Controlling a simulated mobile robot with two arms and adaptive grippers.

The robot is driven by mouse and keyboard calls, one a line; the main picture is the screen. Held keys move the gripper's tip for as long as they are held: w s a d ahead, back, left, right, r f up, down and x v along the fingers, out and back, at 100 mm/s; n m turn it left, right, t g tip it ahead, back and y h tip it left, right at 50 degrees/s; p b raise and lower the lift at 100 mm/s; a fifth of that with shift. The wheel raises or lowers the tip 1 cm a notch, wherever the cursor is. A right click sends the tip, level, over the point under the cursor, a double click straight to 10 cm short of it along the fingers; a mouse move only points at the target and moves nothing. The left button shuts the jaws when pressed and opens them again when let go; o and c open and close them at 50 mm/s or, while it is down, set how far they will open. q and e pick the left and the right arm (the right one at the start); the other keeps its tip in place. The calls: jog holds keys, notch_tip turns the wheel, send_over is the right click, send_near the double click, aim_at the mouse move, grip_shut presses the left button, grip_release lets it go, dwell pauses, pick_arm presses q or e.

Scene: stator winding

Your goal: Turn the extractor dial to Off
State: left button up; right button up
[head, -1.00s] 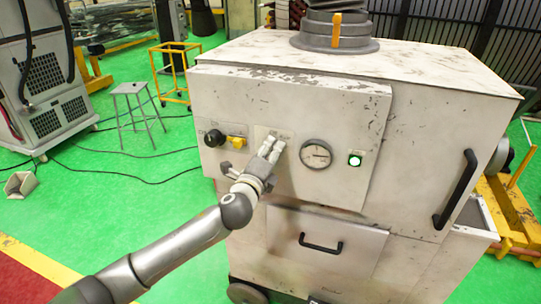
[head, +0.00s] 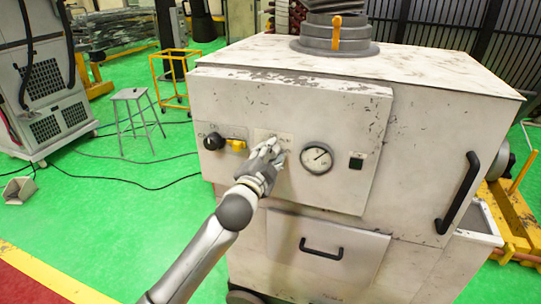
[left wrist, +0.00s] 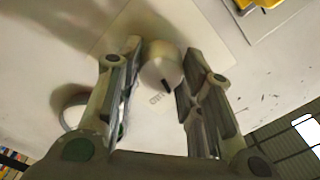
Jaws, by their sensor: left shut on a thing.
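The extractor dial (left wrist: 160,66) is a pale round knob with a dark pointer mark, seen in the left wrist view. Its mark points toward small printed lettering on the plate, too blurred to read surely. My left gripper (head: 271,149) is at the front panel of the extractor (head: 230,100) and hides the dial in the head view. In the left wrist view its two fingers (left wrist: 158,80) stand on either side of the dial, shut on it. My right gripper is not in view.
A black knob (head: 213,141) and a yellow switch (head: 237,145) are left of my gripper. A round gauge (head: 317,158) and a dark, unlit square lamp (head: 356,161) are to its right. A drawer handle (head: 321,248) is below.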

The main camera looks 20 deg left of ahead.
pick_arm(q)
jog(key=shift+f+n, duration=0.1)
jog(key=shift+n, duration=1.5)
jog(key=o, duration=1)
jog(key=s, duration=1.2)
jog(key=shift+a, duration=0.25)
